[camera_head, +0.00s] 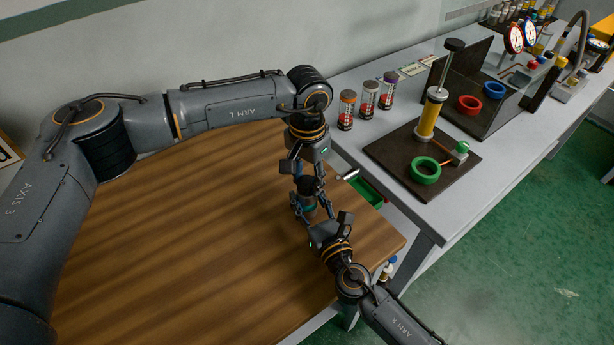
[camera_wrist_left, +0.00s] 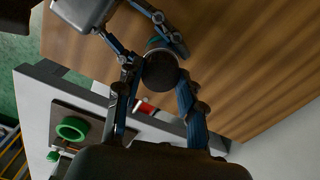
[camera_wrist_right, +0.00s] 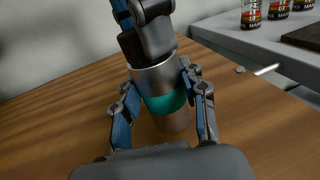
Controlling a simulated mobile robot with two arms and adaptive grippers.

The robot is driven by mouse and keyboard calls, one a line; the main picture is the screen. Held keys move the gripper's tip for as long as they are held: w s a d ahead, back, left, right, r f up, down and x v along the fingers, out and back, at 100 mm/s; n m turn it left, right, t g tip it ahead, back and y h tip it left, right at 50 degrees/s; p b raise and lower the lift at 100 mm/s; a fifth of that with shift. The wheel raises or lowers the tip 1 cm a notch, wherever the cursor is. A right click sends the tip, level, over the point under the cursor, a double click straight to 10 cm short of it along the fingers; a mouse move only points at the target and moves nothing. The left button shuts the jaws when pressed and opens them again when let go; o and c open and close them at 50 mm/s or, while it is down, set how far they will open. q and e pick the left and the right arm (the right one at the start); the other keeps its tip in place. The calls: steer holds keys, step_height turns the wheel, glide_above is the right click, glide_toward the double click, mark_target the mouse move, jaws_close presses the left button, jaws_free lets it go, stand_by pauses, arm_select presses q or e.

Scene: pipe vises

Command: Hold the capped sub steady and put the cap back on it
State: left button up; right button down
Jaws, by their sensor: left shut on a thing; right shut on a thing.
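The sub is a silver cylinder (camera_wrist_right: 155,77) with a teal band, upright above the wooden table; its teal band (camera_head: 309,204) also shows in the head view. My right gripper (camera_wrist_right: 162,98) is shut around the sub's body from the side. The dark round cap (camera_wrist_left: 160,73) is at the top of the sub, in line with it. My left gripper (camera_wrist_left: 157,88) comes from above and is shut on the cap. In the head view, my left gripper (camera_head: 307,182) is directly above my right gripper (camera_head: 318,214). The fingers hide the seam, so I cannot tell how far the cap is seated.
The wooden table (camera_head: 170,225) is bare to the left. A metal rod (camera_head: 347,174) and a green tray (camera_head: 367,192) are just right of the grippers. The grey bench (camera_head: 450,215) beyond carries several labelled cans (camera_head: 367,100) and a dark board with a green ring (camera_head: 425,170).

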arm_select(q)
steer(key=shift+m, duration=0.8)
steer(key=o, duration=0.9)
steer(key=shift+o, duration=0.2)
steer(key=shift+r, duration=0.15)
steer(key=shift+r, duration=2.15)
steer(key=shift+c, duration=0.5)
